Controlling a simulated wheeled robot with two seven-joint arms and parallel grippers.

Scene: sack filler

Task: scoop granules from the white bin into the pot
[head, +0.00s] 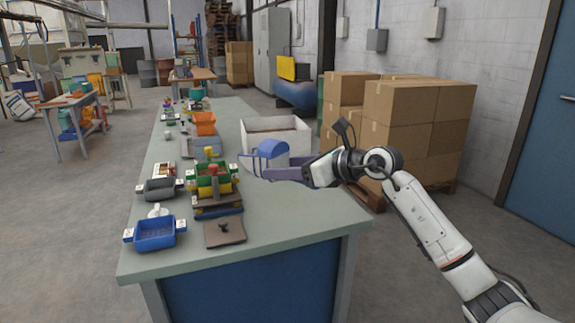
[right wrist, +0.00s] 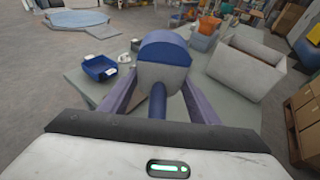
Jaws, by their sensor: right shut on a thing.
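My right gripper (head: 262,165) is shut on a scoop with a blue hood and pale body (head: 272,150). It holds the scoop over the table, in front of the white bin (head: 288,140). In the right wrist view the scoop (right wrist: 163,72) is between the purple fingers, its blue handle (right wrist: 157,104) pointing back at the camera; its contents cannot be seen. The white bin (right wrist: 243,72) stands to the right there, with a brownish layer low inside. I cannot tell which container is the pot; a teal vessel (head: 197,93) stands far along the table. My left gripper is out of view.
The green-grey table (head: 285,215) holds a blue tray (head: 155,233), a grey tray (head: 158,189), stacked coloured bins (head: 213,183) and an orange bin (head: 205,123) along its left and middle. Its front right is clear. Cardboard boxes (head: 405,120) stand beyond its right edge.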

